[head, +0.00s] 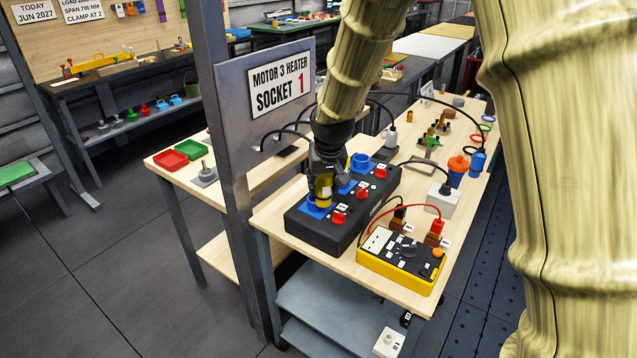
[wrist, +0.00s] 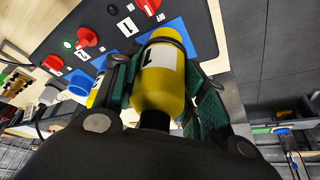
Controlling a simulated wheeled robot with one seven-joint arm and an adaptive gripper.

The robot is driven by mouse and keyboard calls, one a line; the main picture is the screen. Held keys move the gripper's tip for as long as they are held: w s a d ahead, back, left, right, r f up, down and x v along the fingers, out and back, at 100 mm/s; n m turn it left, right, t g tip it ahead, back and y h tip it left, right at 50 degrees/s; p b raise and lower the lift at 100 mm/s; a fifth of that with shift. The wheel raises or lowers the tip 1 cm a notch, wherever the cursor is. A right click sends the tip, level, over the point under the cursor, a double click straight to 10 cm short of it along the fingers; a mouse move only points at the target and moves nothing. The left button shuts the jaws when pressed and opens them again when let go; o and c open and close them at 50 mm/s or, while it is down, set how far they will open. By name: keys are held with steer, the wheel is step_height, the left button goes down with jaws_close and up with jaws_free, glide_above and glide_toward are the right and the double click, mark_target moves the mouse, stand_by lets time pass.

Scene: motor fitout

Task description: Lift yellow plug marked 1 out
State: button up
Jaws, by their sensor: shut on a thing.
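My gripper (head: 323,180) is above the near end of a black socket box (head: 347,222). Its fingers (wrist: 155,85) are shut around a yellow plug (wrist: 160,75) with a white label and a dark ring near its far end. The plug shows in the head view (head: 323,198) over the nearest blue socket plate. In the wrist view its far end meets the blue plate (wrist: 184,34); I cannot tell how deep it sits. A second yellow piece (wrist: 96,95) shows partly behind the left finger. The sign "MOTOR 3 HEATER SOCKET 1" (head: 281,84) hangs on a grey panel.
Red knobs (head: 338,217) stand on the box beside the blue sockets. A blue open socket cap (head: 361,162) is farther back. A yellow-black tester (head: 402,260) with red and black leads is at right. A grey post (head: 232,170) stands close at left, and cables loop behind my gripper.

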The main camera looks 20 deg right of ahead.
steer(key=s+d+r+b, duration=0.1)
steer(key=s+b, duration=0.1)
steer(key=s, duration=1)
steer(key=shift+d, duration=0.4)
